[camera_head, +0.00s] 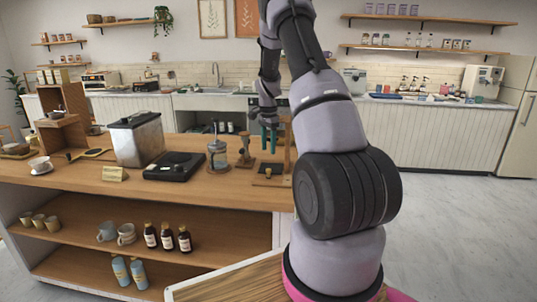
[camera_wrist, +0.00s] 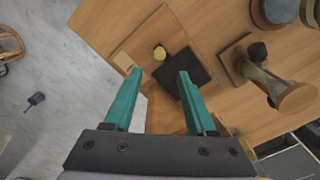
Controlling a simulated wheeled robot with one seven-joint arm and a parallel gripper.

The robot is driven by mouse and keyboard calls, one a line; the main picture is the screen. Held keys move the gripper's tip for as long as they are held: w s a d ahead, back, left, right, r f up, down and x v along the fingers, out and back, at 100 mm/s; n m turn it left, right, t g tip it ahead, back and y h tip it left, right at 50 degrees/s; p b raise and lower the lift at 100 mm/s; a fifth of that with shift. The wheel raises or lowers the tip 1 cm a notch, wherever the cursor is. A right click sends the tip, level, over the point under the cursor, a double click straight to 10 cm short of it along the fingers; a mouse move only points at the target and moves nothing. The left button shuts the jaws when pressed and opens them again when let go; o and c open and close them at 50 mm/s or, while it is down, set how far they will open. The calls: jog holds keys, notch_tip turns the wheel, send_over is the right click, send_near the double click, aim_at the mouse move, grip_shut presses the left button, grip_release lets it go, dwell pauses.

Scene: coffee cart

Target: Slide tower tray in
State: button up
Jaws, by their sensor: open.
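My gripper (camera_head: 268,140) is open above the right end of the wooden counter. In the wrist view, my gripper's teal fingers (camera_wrist: 157,85) are apart with nothing held. Below them is a wooden stand with a dark square tray (camera_wrist: 183,73) and a small yellow round part (camera_wrist: 160,53) beside it. In the head view, the same dark tray (camera_head: 268,171) lies low on the wooden stand (camera_head: 287,158), partly behind my arm. I see no contact between the fingers and the tray. I cannot tell how far the tray sticks out.
A wooden hourglass-shaped item (camera_wrist: 275,90) and a glass press (camera_head: 218,155) stand close by. A black scale (camera_head: 174,166) and a clear-sided box (camera_head: 136,138) are farther left. A wooden shelf unit (camera_head: 75,97) stands at the counter's left end. Open floor (camera_head: 460,220) lies right.

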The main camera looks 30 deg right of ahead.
jog(key=shift+c, duration=0.4)
jog(key=shift+s, duration=0.1)
jog(key=c, duration=0.5)
jog(key=s+n+h, duration=0.1)
jog(key=n, duration=0.1)
jog(key=s+f+n+g, duration=0.1)
jog(key=s+n, duration=0.1)
jog(key=s+a+n+h, duration=0.1)
jog(key=n, duration=0.1)
jog(key=shift+s+f+n+h, duration=0.3)
jog(key=shift+s+f+n, duration=0.05)
jog(key=shift+s+n, duration=0.05)
grip_shut()
jog(key=n+t+h, duration=0.4)
jog(key=n+t, duration=0.3)
jog(key=n, duration=2.8)
send_near(267, 174)
jog(key=s+a+r, duration=0.3)
jog(key=s+a, duration=0.2)
jog(key=x, duration=1)
jog(key=shift+w+f, duration=0.15)
jog(key=shift+f, duration=0.1)
jog(key=shift+w+d+r, duration=0.15)
jog(key=shift+w+d, duration=1.2)
jog(key=shift+d, duration=0.05)
